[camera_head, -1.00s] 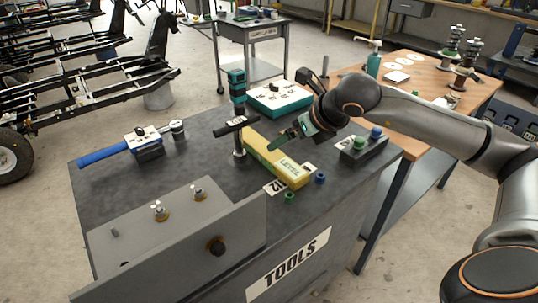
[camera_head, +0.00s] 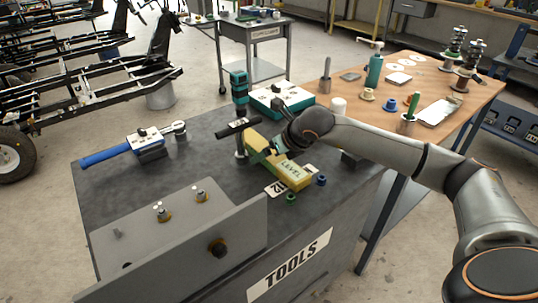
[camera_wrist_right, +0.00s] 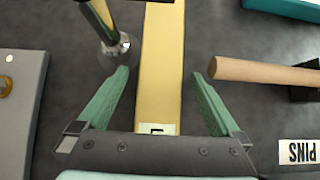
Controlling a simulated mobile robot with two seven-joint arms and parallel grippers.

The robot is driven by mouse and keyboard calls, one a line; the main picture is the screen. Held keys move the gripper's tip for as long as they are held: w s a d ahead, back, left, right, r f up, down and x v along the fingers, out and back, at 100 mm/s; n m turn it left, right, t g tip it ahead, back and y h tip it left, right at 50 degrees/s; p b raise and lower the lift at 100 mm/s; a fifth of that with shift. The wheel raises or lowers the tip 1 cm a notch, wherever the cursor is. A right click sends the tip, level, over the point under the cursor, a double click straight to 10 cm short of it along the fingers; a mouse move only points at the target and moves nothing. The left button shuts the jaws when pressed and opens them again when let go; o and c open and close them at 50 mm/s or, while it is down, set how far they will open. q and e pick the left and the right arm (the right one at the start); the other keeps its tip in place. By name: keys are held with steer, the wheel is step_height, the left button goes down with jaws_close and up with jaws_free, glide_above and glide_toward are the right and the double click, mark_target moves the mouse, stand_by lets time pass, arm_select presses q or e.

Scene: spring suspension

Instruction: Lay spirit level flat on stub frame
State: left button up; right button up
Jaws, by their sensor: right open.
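The yellow spirit level (camera_head: 292,174) lies on the dark tool bench, its far part partly hidden behind my right gripper in the head view. It also runs up the middle of the right wrist view (camera_wrist_right: 161,50). My right gripper (camera_head: 264,151) is above the level, jaws open. In the right wrist view its green fingers (camera_wrist_right: 161,74) are spread on either side of the level, with gaps on both sides. The grey stub frame (camera_head: 130,226), a plate with upright studs, is at the bench's front left, apart from the level. My left gripper is out of view.
A teal-and-black upright tool (camera_head: 239,90) stands close beside the level's far end. A blue-handled wrench (camera_head: 106,154) lies at back left. A wooden-handled tool (camera_wrist_right: 262,72) lies right of the level in the wrist view. Small green and blue sockets (camera_head: 321,180) stand near the level.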

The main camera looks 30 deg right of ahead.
steer(key=shift+c, duration=0.4)
steer(key=shift+r, duration=0.1)
jaws_close()
